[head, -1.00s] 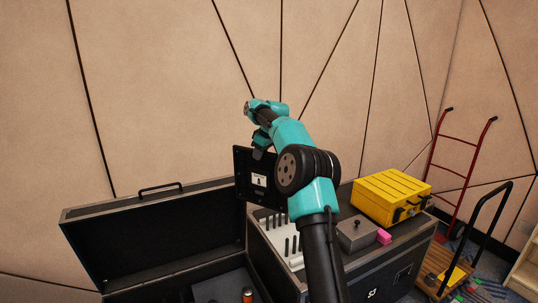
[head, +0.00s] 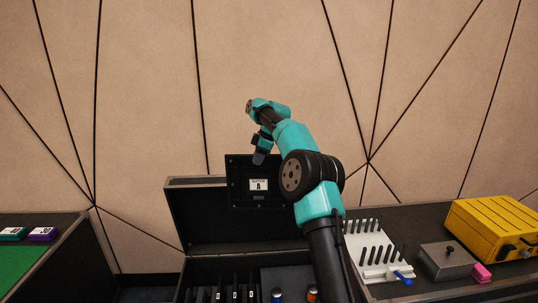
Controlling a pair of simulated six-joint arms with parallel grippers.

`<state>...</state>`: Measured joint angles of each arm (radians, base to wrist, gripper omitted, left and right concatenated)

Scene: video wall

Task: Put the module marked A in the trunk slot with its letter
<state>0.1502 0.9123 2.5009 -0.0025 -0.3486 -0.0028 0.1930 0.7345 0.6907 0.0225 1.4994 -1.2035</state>
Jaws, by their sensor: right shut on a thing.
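The black square module (head: 240,190) hangs upright from my right gripper (head: 260,157), its white label with the letter A facing me. The gripper is shut on the module's top edge; the fingertips are small and dark here. The open black trunk (head: 185,215) stands below and behind, its raised lid partly behind the module. Upright slots with small white labels (head: 235,293) show at the trunk's bottom edge; their letters are too small to read. My right arm hides the trunk's right part. My left gripper is out of view.
Right of the trunk, a dark case top carries a white rack with black pegs (head: 365,252), a blue-handled tool (head: 402,278), a grey box (head: 450,262), a pink block (head: 481,273) and a yellow case (head: 495,228). At left, a table with a green mat (head: 25,265) holds teal and purple pieces.

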